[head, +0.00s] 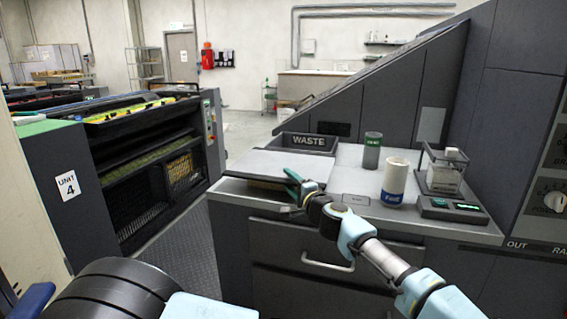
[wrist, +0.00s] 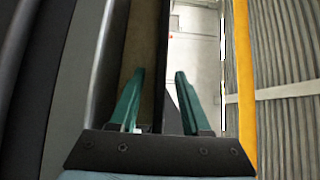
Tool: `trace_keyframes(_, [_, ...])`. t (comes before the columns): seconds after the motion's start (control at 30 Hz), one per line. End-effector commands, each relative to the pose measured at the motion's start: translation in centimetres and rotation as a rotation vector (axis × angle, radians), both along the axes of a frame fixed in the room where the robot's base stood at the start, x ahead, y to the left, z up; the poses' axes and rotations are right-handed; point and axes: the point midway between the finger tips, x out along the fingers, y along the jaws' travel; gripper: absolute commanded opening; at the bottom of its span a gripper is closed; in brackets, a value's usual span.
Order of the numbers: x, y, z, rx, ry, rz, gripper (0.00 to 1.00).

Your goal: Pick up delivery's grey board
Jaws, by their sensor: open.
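Behind the board is a WASTE bin (head: 308,142). To the right stand a green-grey can (head: 372,152), a white and blue can (head: 394,183) and a small scale (head: 447,208). Drawers with a handle (head: 328,262) are below. A press unit (head: 150,160) stands left across a walkway.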

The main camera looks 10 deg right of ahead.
Motion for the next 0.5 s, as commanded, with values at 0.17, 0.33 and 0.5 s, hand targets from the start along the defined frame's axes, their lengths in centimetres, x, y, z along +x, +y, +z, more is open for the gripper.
trace_keyframes(0.17, [-0.01, -0.01, -0.05, 0.000, 0.000, 0.000, 0.47])
trace_keyframes(0.33, [-0.02, -0.01, -0.04, 0.000, 0.000, 0.000, 0.28])
trace_keyframes(0.5, [-0.02, -0.01, -0.03, 0.000, 0.000, 0.000, 0.09])
